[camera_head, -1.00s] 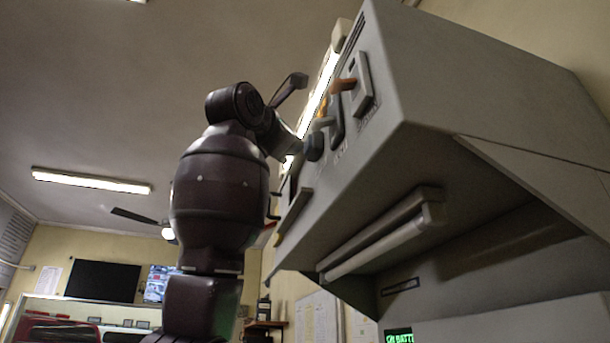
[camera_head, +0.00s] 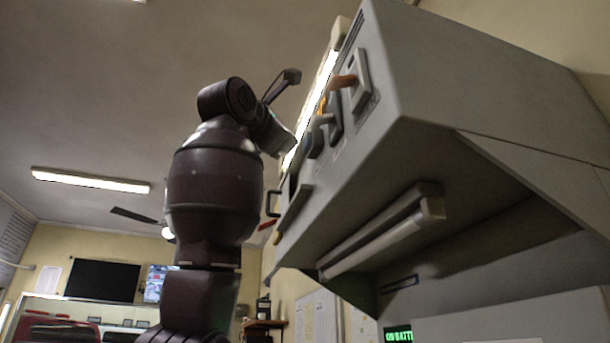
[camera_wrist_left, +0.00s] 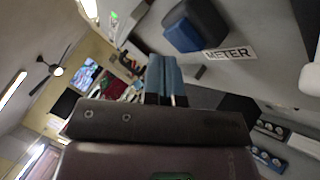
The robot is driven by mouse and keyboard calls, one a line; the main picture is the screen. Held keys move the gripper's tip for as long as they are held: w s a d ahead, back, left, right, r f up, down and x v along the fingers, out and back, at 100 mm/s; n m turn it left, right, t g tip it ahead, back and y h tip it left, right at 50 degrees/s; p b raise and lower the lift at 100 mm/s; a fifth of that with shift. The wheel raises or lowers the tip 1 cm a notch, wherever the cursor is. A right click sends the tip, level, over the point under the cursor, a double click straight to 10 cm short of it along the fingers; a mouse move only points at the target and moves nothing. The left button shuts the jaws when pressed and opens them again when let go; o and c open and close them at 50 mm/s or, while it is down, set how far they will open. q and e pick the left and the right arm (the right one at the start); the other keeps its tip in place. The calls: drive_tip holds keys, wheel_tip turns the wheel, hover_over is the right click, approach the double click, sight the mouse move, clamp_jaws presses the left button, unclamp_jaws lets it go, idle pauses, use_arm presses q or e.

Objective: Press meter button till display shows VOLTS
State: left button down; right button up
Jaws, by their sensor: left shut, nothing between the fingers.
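The METER button is a dark block with a blue face (camera_wrist_left: 182,35) at the top of the left wrist view, next to a white METER label (camera_wrist_left: 229,54). My left gripper (camera_wrist_left: 161,65) is shut and empty, its blue-grey fingers a little left of and below the button in that view, apparently apart from it. In the head view my left arm rises beside the console's control face, and the fingertips are hard to make out. A small display (camera_head: 398,335) with green letters is cut off at the bottom edge; it seems to end in "BATT". My right gripper is not in view.
The grey console (camera_head: 480,80) overhangs on the right, with an orange-tipped switch (camera_head: 342,82) and dark knobs on its slanted face. A light tube (camera_head: 385,240) sits under the overhang. Open room lies to the left, with a wall screen (camera_head: 103,281) far behind.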

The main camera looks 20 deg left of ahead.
use_arm(q)
drive_tip(key=shift+s+a, duration=0.1)
drive_tip(key=shift+a, duration=0.05)
drive_tip(key=s+a, duration=0.1)
drive_tip(key=a, duration=0.1)
drive_tip(key=s+a+b, duration=0.1)
drive_tip(key=s+a, duration=0.1)
idle(0.7)
drive_tip(key=shift+w+d, duration=0.1)
idle(0.6)
